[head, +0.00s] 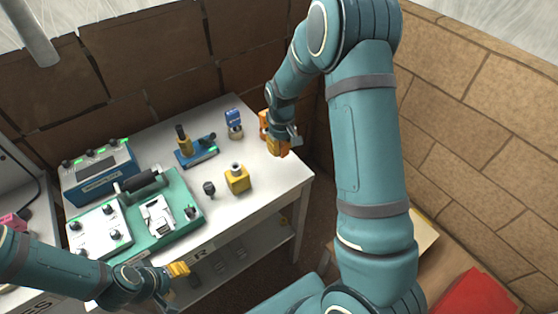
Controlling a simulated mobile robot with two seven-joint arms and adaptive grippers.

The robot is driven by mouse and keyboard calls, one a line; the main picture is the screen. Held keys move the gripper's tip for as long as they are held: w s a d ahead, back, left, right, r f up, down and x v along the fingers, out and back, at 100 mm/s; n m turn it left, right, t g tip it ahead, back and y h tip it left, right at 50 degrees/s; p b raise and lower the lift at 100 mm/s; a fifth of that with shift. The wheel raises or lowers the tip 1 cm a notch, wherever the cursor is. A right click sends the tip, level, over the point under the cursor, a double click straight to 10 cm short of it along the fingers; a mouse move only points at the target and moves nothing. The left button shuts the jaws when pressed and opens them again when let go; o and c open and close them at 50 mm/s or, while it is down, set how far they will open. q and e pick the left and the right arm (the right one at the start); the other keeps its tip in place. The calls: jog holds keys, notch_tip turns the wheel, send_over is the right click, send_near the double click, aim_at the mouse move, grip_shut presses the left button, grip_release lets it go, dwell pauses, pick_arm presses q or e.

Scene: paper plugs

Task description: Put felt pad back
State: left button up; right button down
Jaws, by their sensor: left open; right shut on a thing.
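My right gripper (279,139) is over the far right part of the white table (277,180), with orange fingers. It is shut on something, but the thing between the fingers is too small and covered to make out. I cannot pick out a felt pad for certain in the head view. My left gripper (178,270) is open, low at the table's front edge, with nothing seen in it.
A yellow bottle-like block (237,180) and a dark knob (209,189) stand mid-table. Behind are a blue stand (203,154) and a small blue-topped piece (233,118). A green device (183,197) and a blue box (99,180) fill the left. Brick walls close the back.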

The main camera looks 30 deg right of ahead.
aim_at(282, 168)
notch_tip(282, 168, down, 3)
jog(key=shift+s+r, duration=0.1)
jog(key=shift+s, duration=0.05)
jog(key=shift+f, duration=2.15)
jog(key=shift+b, duration=0.3)
jog(key=c, duration=0.9)
grip_release()
jog(key=shift+f, duration=0.15)
jog(key=shift+o, duration=0.2)
